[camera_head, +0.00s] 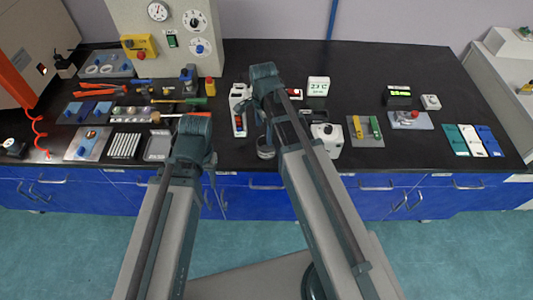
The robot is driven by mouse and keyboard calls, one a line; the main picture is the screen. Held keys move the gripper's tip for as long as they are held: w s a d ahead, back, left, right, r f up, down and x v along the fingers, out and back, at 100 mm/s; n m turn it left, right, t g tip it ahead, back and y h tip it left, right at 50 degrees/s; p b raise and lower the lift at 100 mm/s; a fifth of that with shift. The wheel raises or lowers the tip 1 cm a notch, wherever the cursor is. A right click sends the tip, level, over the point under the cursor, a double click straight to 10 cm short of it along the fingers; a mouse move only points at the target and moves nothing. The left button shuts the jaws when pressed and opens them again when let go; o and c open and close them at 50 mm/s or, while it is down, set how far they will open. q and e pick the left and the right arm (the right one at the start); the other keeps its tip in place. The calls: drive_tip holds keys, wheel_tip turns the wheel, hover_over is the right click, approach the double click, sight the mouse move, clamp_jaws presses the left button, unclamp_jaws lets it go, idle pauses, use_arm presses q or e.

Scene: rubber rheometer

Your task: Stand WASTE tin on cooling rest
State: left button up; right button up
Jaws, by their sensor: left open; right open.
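A small round grey metal tin (265,152) stands near the front edge of the bench, right of centre; I cannot read a WASTE label on it. My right gripper (267,128) is open and points down close above this tin, with its arm coming up from the lower right. Whether the fingers touch the tin is too small to tell. My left gripper (210,168) is open and empty near the bench's front edge, left of the tin, partly hidden by its own wrist. I cannot tell which object is the cooling rest.
The black bench (340,70) has free room at the back right. A white instrument (327,140) stands right of the tin, and a white bottle-like unit (239,110) left of it. A grey tray (159,146) and a slotted rack (124,146) lie front left.

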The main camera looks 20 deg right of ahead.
sight(266, 145)
drive_tip(key=shift+f+b, duration=1.3)
drive_tip(key=shift+f, duration=0.5)
drive_tip(key=f+b, duration=0.5)
drive_tip(key=shift+s+d+f, duration=0.1)
drive_tip(key=shift+d+f, duration=0.1)
drive_tip(key=shift+d, duration=0.05)
drive_tip(key=shift+r, duration=0.1)
